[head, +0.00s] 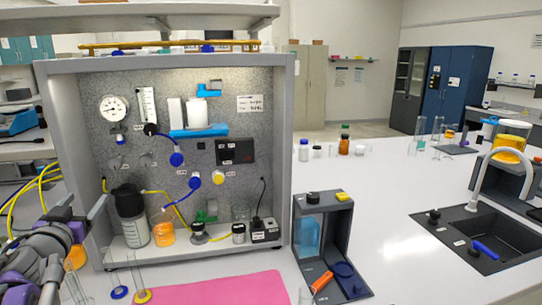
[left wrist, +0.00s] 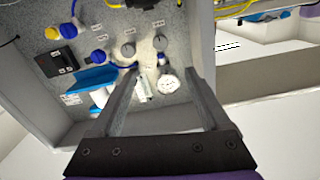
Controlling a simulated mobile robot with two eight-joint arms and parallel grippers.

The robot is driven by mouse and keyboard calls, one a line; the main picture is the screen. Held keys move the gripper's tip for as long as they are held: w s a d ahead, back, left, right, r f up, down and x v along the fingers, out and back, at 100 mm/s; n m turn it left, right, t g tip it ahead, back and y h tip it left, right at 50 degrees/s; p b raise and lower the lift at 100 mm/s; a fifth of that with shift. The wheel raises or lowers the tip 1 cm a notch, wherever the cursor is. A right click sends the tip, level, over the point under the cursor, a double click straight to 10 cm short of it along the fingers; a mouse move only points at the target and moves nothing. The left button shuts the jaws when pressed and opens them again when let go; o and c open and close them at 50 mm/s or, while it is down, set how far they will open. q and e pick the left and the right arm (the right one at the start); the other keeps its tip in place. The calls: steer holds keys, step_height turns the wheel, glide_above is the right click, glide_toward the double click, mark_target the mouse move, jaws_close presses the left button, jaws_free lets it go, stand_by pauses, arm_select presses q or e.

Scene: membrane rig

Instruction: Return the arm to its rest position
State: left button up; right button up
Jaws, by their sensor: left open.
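My left gripper (head: 88,207) is at the left of the head view, near the left front edge of the grey membrane rig (head: 285,140). In the left wrist view the two long fingers of the left gripper (left wrist: 155,72) are spread apart with nothing between them. The rig's panel shows upside down beyond them, with the round gauge (left wrist: 168,85) in line with the gap. The gauge also shows in the head view (head: 113,108). A dark-capped bottle (head: 131,215) stands in the rig, close to the right of the gripper. My right gripper is out of view.
A pink mat (head: 225,290) lies before the rig. Glass cylinders with blue and yellow bases (head: 142,296) stand close to my left arm. A dark open rack (head: 340,225) stands right of the rig. Yellow tubing (head: 38,190) hangs at left. The white bench (head: 390,200) is clear mid-right.

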arm_select(q)
steer(key=s+d+f+g+h+p, duration=0.1)
steer(key=s+d+f+g, duration=0.2)
steer(key=s+d+f, duration=0.2)
steer(key=s+d+f+g+h+p, duration=0.1)
steer(key=s+d+f+g+p, duration=0.1)
steer(key=s+d+f, duration=0.4)
steer(key=s+d+f+g+h+p, duration=0.1)
steer(key=s+d+f+g, duration=0.3)
steer(key=d+f, duration=0.6)
steer(key=shift+s+d+f+p, duration=0.1)
steer(key=shift+s+f, duration=0.3)
steer(key=shift+f, duration=0.45)
steer(key=shift+s+f+p, duration=0.1)
steer(key=shift+s+f, duration=0.25)
steer(key=shift+f, duration=0.5)
steer(key=shift+s+d+f+p, duration=0.1)
steer(key=shift+s+f, duration=0.3)
steer(key=shift+f, duration=0.45)
steer(key=s+d+f+m+g+h, duration=0.2)
steer(key=s+d+f, duration=0.4)
steer(key=s, duration=0.1)
steer(key=shift+d+g+h+p, duration=0.25)
steer(key=shift+g+h+p, duration=0.05)
steer(key=shift+g, duration=0.1)
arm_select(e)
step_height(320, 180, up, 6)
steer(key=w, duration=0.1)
